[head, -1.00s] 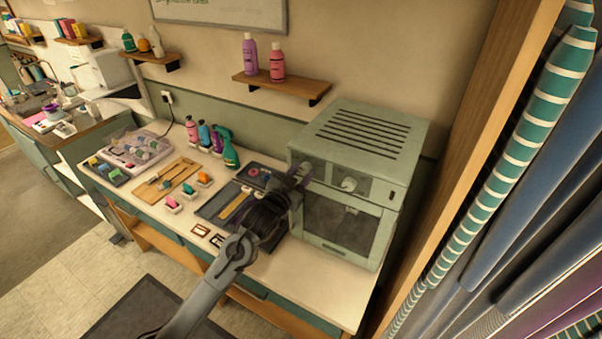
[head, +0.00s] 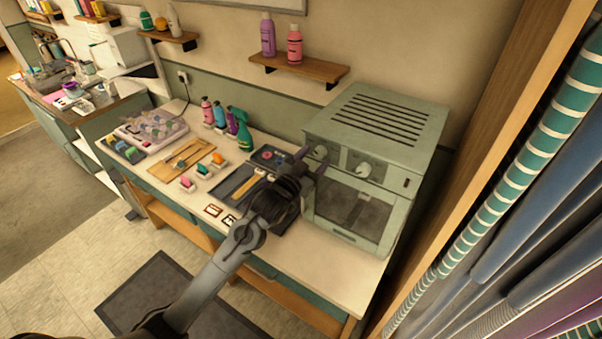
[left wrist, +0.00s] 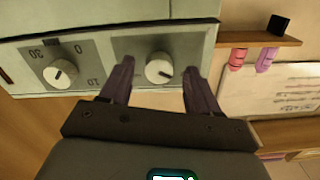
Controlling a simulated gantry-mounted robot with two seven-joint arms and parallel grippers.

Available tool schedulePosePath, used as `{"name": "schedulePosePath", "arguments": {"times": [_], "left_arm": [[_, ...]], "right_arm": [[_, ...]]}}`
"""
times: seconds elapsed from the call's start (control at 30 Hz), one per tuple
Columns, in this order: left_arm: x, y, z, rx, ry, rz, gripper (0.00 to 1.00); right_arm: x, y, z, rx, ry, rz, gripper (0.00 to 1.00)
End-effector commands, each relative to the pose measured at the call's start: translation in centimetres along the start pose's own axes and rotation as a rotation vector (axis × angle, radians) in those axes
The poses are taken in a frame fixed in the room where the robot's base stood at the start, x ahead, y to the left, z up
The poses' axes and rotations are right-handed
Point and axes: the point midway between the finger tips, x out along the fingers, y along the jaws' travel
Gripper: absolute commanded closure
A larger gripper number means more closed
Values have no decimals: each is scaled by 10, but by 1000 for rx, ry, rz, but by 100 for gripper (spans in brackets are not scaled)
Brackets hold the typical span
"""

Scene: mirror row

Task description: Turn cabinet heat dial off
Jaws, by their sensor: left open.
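The pale green cabinet (head: 400,125) stands at the right end of the counter, with two white dials on its front panel. My left gripper (head: 311,161) is open at the left dial (head: 320,152). In the left wrist view, which is upside down, this dial (left wrist: 158,67) sits between the spread fingertips of my left gripper (left wrist: 158,70). Finger contact with it cannot be told. Its dark pointer mark points down and right there; its label is unreadable. The other dial (head: 364,170) has number marks; it also shows in the wrist view (left wrist: 60,74). My right gripper is not in view.
A shelf (head: 300,66) with two bottles hangs above. Striped fabric rolls (head: 530,150) and a wooden upright stand close on the right.

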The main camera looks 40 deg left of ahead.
Motion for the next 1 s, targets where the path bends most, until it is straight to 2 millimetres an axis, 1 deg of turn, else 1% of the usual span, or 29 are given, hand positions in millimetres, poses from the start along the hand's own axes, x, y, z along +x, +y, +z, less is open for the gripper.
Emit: {"name": "schedulePosePath", "arguments": {"times": [0.03, 0.3, 0.5, 0.7, 1.0], "left_arm": [[-7, 1, 3, 1, 0, 1, 38], [-54, 1, 4, 0, -1, 1, 38], [-81, 1, 2, 0, 0, 0, 38], [-94, 0, 1, 0, 0, 1, 38], [-96, 0, 0, 0, -1, 0, 38]], "right_arm": [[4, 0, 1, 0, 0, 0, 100], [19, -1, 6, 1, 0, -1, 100], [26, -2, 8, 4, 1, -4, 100], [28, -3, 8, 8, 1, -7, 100], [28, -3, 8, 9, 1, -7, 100]]}}
